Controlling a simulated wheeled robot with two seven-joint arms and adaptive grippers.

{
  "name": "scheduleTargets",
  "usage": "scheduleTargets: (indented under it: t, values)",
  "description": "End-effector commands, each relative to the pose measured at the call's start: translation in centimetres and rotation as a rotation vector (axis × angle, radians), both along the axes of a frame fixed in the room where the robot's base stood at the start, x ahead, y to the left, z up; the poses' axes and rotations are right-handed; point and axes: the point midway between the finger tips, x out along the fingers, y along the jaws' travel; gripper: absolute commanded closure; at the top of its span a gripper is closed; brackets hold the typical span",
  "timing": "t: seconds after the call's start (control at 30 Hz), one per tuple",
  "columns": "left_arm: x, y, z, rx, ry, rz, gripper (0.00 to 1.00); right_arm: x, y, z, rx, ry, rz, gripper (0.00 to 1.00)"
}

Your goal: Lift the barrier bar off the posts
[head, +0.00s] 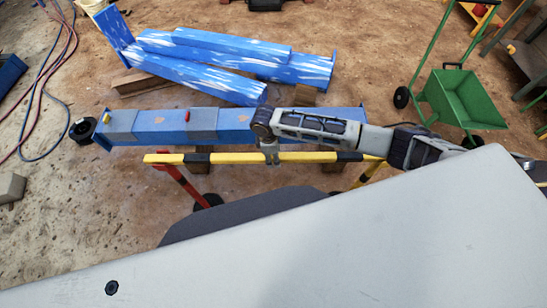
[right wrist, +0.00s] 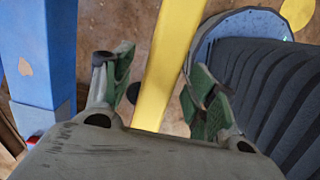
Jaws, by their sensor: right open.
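The barrier bar (head: 225,157), yellow with black bands, lies level across two posts in front of the blue beam. A red post (head: 182,182) slants down near its left end and a yellow post (head: 368,174) near its right end. My right gripper (head: 270,155) points down at the middle of the bar. In the right wrist view the gripper (right wrist: 160,75) is open, with the yellow bar (right wrist: 166,60) running between its two green-padded fingers. I cannot tell whether either finger touches it. My left gripper is not in view.
A long blue beam (head: 160,122) lies just behind the bar, and it shows at left in the wrist view. More blue beams (head: 225,50) are stacked farther back. A green cart (head: 460,97) stands at right. Hoses (head: 45,75) lie on the left ground.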

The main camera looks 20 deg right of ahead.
Motion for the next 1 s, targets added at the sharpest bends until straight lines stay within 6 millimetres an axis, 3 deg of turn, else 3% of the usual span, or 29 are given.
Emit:
scheduleTargets:
  t: [0.6,1.0]
  values:
    - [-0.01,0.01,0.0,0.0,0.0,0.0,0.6,-0.05,-0.05,-0.76,0.001,0.0,0.001,0.44]
    - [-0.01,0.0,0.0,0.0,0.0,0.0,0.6,-0.04,-0.06,-0.75,0.001,-0.001,0.001,0.96]
